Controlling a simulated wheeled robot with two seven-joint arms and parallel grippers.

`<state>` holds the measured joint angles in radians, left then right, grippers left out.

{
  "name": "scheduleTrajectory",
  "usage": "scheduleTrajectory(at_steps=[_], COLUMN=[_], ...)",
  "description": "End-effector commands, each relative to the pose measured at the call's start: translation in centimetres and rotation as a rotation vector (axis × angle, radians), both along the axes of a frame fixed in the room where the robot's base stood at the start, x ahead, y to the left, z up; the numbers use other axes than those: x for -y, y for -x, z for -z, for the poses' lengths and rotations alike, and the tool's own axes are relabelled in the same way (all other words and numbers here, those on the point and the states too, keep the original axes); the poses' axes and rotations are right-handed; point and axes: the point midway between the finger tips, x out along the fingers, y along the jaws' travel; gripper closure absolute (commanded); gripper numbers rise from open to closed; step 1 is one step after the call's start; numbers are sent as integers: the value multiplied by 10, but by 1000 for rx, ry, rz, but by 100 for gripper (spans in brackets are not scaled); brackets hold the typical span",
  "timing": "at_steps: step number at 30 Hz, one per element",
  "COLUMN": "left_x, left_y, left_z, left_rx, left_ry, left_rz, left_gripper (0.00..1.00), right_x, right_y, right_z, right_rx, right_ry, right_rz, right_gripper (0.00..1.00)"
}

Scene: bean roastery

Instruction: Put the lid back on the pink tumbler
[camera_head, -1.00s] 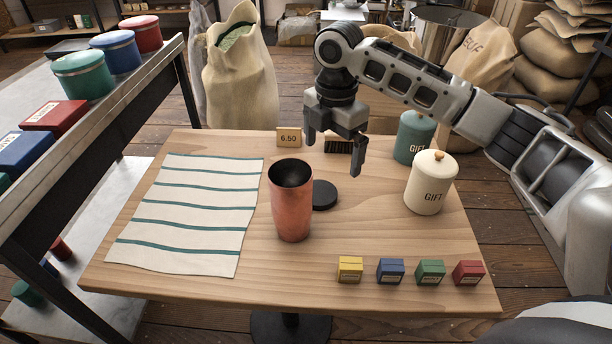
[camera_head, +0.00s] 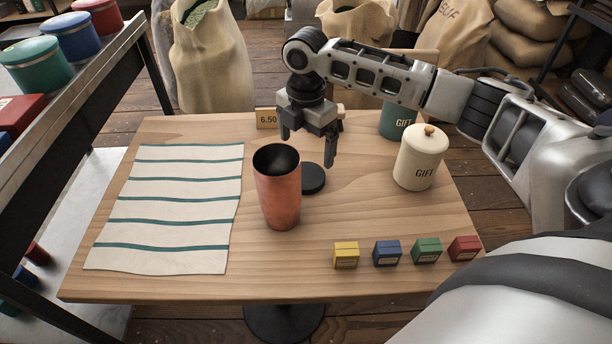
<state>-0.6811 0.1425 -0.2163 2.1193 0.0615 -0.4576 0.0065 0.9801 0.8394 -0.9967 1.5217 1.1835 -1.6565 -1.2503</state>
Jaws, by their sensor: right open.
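The pink tumbler (camera_head: 277,200) stands upright and uncovered near the middle of the table, its dark inside showing. The black round lid (camera_head: 314,179) lies flat on the table just behind it and to its right. My right gripper (camera_head: 308,152) is open and empty, pointing down with its fingers spread. It hangs above and slightly behind the lid, apart from it. My left gripper is not in view.
A striped cloth (camera_head: 170,232) covers the table's left part. A cream canister (camera_head: 419,160) and a teal canister (camera_head: 394,122) stand at the right, near my right arm. Small yellow, blue, green and red boxes (camera_head: 387,253) line the front right. A price card (camera_head: 267,118) stands at the back.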

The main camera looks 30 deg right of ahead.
Motion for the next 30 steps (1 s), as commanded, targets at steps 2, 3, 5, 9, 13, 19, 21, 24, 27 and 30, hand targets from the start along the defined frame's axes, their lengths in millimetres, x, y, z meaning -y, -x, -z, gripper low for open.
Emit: scheduleTrajectory(at_steps=[2,3,5,9,13,19,21,24,27,30], left_x=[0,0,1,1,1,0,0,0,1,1], left_y=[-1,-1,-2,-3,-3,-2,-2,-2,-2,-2], left_z=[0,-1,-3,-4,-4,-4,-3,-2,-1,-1], left_rx=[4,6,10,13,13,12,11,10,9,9], left_ry=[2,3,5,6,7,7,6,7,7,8], left_rz=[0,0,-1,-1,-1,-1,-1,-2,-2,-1], left_gripper=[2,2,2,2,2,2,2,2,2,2], right_x=[0,0,0,0,0,0,0,1,0,0], right_y=[0,0,0,0,0,0,0,0,0,0], right_z=[16,21,27,33,33,36,45,61,75,83], right_rx=[-2,-1,-1,1,1,0,-1,-3,-2,0], right_ry=[-1,-1,0,0,0,0,-1,0,0,0], right_rz=[0,0,-1,-1,-1,-1,-1,1,0,-1], right_gripper=[0,0,0,0,0,0,0,0,0,0])
